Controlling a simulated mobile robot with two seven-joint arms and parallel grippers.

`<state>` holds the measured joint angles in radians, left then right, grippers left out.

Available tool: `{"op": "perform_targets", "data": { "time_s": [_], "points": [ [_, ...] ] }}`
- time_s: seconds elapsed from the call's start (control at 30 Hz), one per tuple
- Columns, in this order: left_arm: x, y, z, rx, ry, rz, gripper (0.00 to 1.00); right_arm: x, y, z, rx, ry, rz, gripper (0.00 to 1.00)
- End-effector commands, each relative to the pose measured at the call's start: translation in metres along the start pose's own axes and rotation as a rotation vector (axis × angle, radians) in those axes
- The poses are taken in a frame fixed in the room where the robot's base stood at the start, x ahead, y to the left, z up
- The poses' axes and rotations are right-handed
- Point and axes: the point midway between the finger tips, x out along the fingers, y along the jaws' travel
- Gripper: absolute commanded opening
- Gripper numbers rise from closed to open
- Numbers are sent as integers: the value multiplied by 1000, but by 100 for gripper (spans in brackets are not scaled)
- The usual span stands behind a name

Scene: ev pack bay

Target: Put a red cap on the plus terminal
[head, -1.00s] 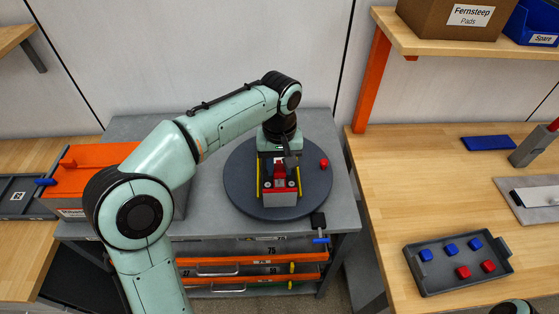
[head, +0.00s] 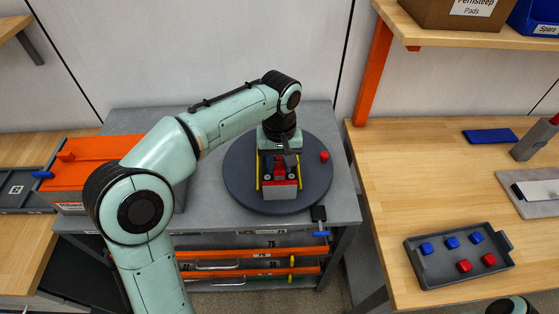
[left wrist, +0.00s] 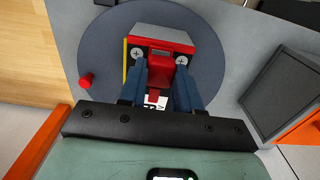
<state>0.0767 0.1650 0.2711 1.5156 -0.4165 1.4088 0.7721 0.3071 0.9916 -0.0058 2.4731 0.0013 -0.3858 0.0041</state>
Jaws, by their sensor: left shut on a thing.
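A battery module (head: 280,192) with a red top and a grey end stands on the round dark turntable (head: 237,185). My left gripper (left wrist: 160,72) points down over it, its blue fingers shut on a red handle-like part (left wrist: 158,60) in the middle of the module. Two round terminals with cross-shaped marks, a left one (left wrist: 137,54) and a right one (left wrist: 182,61), flank this part; I cannot tell which is plus. Two red caps, one (head: 464,265) and another (head: 489,258), lie in the grey tray (head: 440,287) on the right bench. My right gripper is out of view.
A small red cylinder (head: 324,156) stands on the turntable's right side. Several blue caps share the tray. A black clamp with a blue handle (head: 319,215) sits at the grey table's front edge. An orange-lidded box (head: 85,160) stands at left.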

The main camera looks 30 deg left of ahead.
Motion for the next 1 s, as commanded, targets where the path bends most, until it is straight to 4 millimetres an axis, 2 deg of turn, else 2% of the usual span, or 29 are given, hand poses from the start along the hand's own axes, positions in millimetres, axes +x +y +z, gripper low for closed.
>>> {"op": "perform_targets", "data": {
  "time_s": [1.0],
  "points": [
    [10,0,0,1,0,0,5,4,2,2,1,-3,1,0]
  ]
}}
